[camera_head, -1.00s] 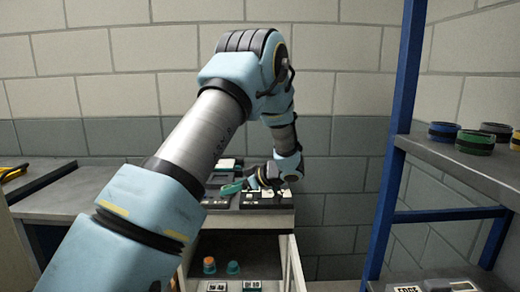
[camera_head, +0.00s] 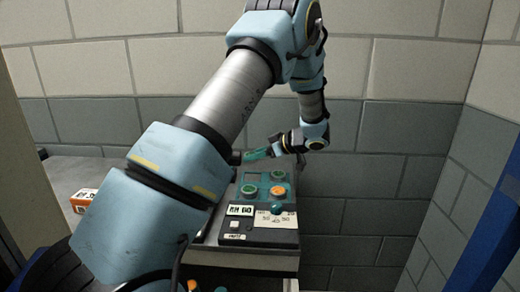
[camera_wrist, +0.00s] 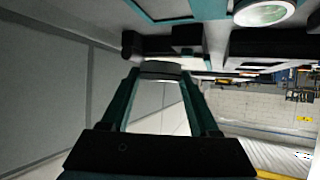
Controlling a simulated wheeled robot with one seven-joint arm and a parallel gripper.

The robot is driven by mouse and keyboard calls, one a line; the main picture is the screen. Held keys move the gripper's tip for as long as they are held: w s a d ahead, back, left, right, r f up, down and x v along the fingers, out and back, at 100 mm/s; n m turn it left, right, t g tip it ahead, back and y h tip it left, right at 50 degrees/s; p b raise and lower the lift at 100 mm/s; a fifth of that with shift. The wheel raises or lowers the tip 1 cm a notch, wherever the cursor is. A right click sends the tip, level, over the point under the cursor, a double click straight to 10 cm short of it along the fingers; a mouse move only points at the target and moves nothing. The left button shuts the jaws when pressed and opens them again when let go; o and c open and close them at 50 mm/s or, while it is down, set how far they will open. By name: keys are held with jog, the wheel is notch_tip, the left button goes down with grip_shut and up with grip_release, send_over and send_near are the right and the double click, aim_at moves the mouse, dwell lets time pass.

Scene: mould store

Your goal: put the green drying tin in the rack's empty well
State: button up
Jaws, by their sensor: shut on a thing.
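The rack (camera_head: 264,184) is a teal block on a grey unit, below and right of my gripper. It holds round green-rimmed tins (camera_head: 249,190) and an orange one (camera_head: 278,191). One green-rimmed tin, pale inside, shows at the top of the wrist view (camera_wrist: 264,12). I cannot tell which well is empty. My gripper (camera_head: 246,156) is level, with teal fingers pointing left, above the rack's far side. In the wrist view its fingers (camera_wrist: 160,78) are shut on a flat grey thing (camera_wrist: 160,67) with a dark edge. I cannot tell whether it is the green drying tin.
An orange-and-white box (camera_head: 83,201) lies on the grey bench at left. A block wall stands close behind my gripper. A blue post (camera_head: 490,250) stands at far right.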

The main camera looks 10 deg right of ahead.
jog(key=shift+w+f, duration=0.1)
jog(key=shift+f+b, duration=2.15)
jog(key=shift+b, duration=0.1)
jog(key=shift+r+p, duration=0.25)
jog(key=shift+p, duration=0.4)
jog(key=shift+d+p, duration=0.1)
jog(key=shift+p, duration=0.75)
jog(key=shift+f+b, duration=0.3)
jog(key=shift+b, duration=0.05)
jog(key=shift+f, duration=0.1)
jog(key=shift+f+b, duration=0.45)
jog(key=shift+f, duration=0.45)
